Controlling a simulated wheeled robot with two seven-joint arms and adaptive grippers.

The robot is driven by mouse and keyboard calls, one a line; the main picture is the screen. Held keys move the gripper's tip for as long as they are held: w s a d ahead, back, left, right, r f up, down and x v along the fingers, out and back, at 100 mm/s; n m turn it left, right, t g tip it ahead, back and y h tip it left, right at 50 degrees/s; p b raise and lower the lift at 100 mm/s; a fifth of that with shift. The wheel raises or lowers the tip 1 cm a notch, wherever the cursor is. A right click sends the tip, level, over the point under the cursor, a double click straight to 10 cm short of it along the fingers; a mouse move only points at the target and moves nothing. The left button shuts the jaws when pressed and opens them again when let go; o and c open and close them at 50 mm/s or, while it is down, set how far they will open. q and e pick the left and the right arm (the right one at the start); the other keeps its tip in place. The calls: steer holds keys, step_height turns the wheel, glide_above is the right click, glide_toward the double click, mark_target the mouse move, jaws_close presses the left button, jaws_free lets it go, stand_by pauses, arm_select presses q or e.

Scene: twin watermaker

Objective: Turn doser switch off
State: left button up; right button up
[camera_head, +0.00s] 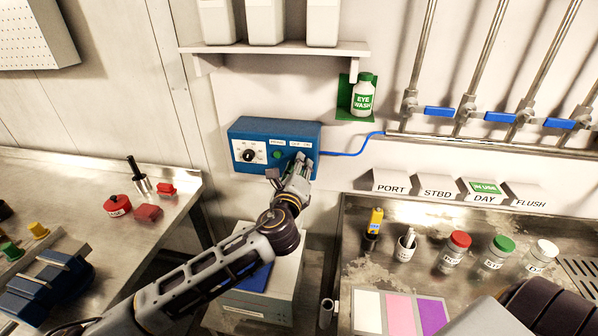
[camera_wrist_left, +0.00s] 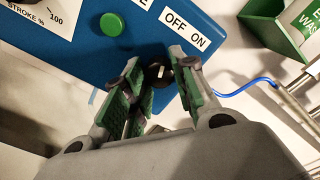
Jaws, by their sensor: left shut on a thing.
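The blue doser box (camera_head: 240,130) is fixed to the wall, with a white stroke dial, a green button and an OFF ON label. It fills the top of the left wrist view (camera_wrist_left: 60,62). The doser switch (camera_wrist_left: 160,74) is a dark round knob with a pale mark, just below the OFF ON label (camera_wrist_left: 186,30); which way it is set I cannot tell. My left gripper (camera_wrist_left: 152,72) is shut on the switch, its green-padded fingers on both sides of it. In the head view my left gripper (camera_head: 288,170) covers the switch. My right gripper is not in view.
A blue cable (camera_head: 350,153) leaves the box's right side. An eye wash bottle (camera_head: 363,97) hangs to the right, under a shelf (camera_head: 275,47). Blue-handled valves (camera_head: 440,112) line the right wall. A metal bench (camera_head: 350,215) with capped bottles is below right.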

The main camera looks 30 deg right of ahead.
arm_select(q)
steer(key=shift+n, duration=1)
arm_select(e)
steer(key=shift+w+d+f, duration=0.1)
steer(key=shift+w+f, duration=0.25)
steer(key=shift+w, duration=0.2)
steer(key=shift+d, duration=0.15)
arm_select(q)
steer(key=o, duration=1)
steer(key=shift+o, duration=0.2)
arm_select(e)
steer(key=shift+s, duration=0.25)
